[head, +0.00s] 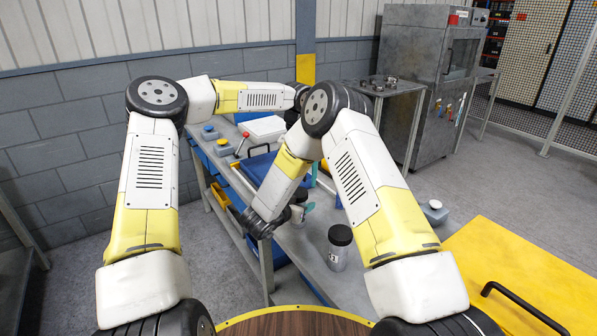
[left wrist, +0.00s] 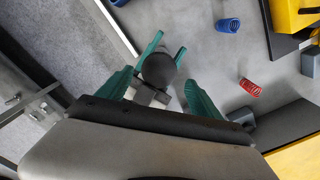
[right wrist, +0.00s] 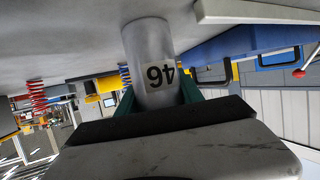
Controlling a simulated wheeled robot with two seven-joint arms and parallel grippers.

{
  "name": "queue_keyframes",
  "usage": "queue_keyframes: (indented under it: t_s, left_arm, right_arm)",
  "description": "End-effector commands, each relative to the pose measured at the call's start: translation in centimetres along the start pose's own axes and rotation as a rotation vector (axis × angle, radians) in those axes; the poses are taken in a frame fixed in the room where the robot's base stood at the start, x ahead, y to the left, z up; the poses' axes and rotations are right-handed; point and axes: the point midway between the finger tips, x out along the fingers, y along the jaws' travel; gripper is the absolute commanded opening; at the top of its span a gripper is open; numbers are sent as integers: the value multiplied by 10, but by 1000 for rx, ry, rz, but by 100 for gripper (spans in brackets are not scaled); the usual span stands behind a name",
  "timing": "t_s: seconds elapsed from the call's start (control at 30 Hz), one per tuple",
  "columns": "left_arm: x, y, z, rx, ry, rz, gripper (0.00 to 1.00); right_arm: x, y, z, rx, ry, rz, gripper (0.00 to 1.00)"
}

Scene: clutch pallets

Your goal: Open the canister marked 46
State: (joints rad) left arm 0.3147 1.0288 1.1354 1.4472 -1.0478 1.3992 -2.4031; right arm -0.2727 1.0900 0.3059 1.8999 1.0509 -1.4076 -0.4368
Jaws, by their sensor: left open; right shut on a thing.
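The canister marked 46 (right wrist: 153,62) is a grey cylinder; its label looks upside down in the right wrist view. My right gripper (head: 303,210) is shut on its side, with teal fingers on either side of it. In the left wrist view the round black lid (left wrist: 158,68) shows from above. My left gripper (left wrist: 158,92) is open, its fingers apart on either side of the lid, with a gap visible. Fingers of my right gripper show beyond the lid. In the head view my left gripper is hidden behind my right arm.
Another grey canister with a black lid (head: 338,248) stands on the grey bench near the held one. A red spring (left wrist: 249,87) and a blue spring (left wrist: 228,25) are on the bench. A red-knobbed lever (head: 245,136) stands farther back. A yellow surface (head: 530,270) is at right.

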Motion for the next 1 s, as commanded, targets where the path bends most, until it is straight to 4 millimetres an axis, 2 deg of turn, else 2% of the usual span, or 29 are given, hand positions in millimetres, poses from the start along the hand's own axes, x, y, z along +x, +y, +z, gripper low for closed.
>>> queue_keyframes:
  t_s: [0.1, 0.3, 0.67, 1.0]
  left_arm:
    - [20, 0, 0, 0, 2, -3, 75]
    - [41, 0, 0, -1, 1, -1, 75]
    - [45, 0, 0, -2, -1, -1, 75]
    - [45, -1, 0, -2, -1, -2, 8]
  right_arm:
    - [0, 0, 0, 1, 0, -1, 0]
    - [0, 0, 0, 1, 0, -1, 0]
    - [0, 0, 0, 1, 1, -1, 0]
    - [0, -1, 0, 1, 1, -2, 0]
